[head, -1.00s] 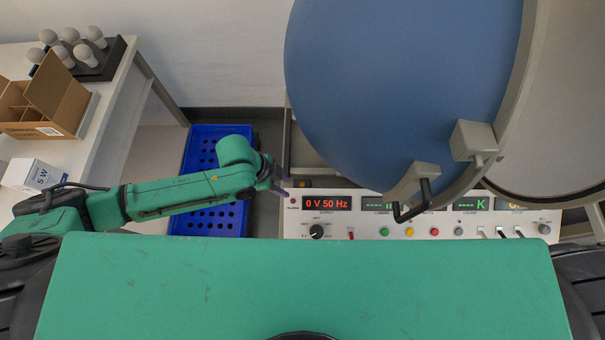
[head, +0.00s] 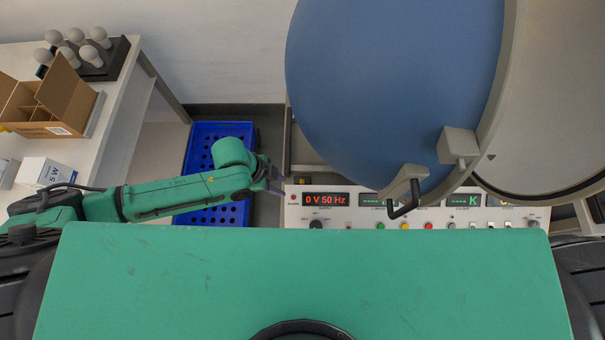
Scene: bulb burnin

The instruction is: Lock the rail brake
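I cannot make out a rail brake in the head view. A large sphere (head: 385,90) with a blue outer shell stands at the right. Its grey rim carries a latch block (head: 459,146) and a dark bent handle (head: 405,210). My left gripper (head: 276,186) is at the end of the green arm, by the left end of the control panel (head: 293,213) and apart from the sphere. Its fingers are small and seen edge-on, so I cannot tell whether they are open. My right gripper is not in view.
The panel has a red display (head: 325,199) and several knobs and buttons, partly hidden by my body. A blue crate (head: 240,135) is on the floor under my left arm. A white table (head: 118,100) at left holds a cardboard box (head: 50,105) and a bulb rack (head: 115,62).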

